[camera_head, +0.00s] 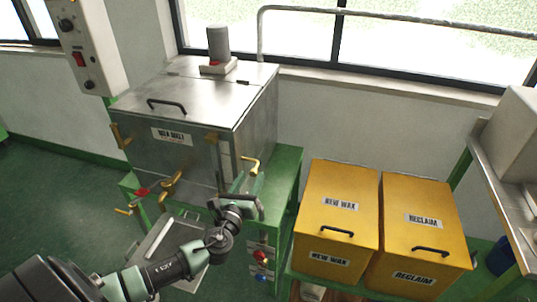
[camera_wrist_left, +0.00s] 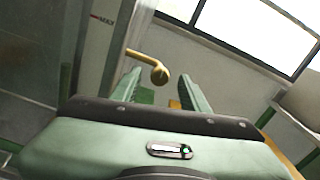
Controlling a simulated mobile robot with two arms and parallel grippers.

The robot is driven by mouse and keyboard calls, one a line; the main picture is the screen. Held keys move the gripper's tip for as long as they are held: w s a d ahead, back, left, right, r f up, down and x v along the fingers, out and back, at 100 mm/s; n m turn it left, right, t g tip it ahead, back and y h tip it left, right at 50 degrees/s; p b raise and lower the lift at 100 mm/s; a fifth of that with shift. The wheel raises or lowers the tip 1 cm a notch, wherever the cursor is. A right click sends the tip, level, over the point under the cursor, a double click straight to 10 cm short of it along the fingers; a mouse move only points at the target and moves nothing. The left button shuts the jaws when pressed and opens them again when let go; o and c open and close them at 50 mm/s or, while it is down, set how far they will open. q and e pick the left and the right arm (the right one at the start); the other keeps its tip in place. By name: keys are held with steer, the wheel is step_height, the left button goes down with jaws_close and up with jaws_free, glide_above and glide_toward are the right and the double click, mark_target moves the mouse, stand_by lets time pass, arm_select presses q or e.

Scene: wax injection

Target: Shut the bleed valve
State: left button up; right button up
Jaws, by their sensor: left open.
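A brass L-shaped handle (camera_head: 251,166) sticks up at the right front corner of the steel wax tank (camera_head: 190,105); no label shows that it is the bleed valve. It also appears in the left wrist view (camera_wrist_left: 157,70), its rounded end just beyond and between my fingertips. My left gripper (camera_head: 248,183) is open and empty, just below and in front of this handle, pointing toward it. The wrist view shows its two green fingers (camera_wrist_left: 159,82) spread apart. I cannot tell whether either finger touches the handle. My right gripper is out of view.
A brass lever (camera_head: 171,186), a red-handled valve (camera_head: 143,191) and a tray (camera_head: 160,255) lie left of my gripper. Yellow NEW WAX (camera_head: 345,185) and RECLAIM (camera_head: 432,195) bins stand right. A control box (camera_head: 85,45) hangs upper left. A green stand (camera_head: 287,185) supports the tank.

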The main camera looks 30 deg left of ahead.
arm_select(q)
steer(key=x, duration=0.7)
jaws_close()
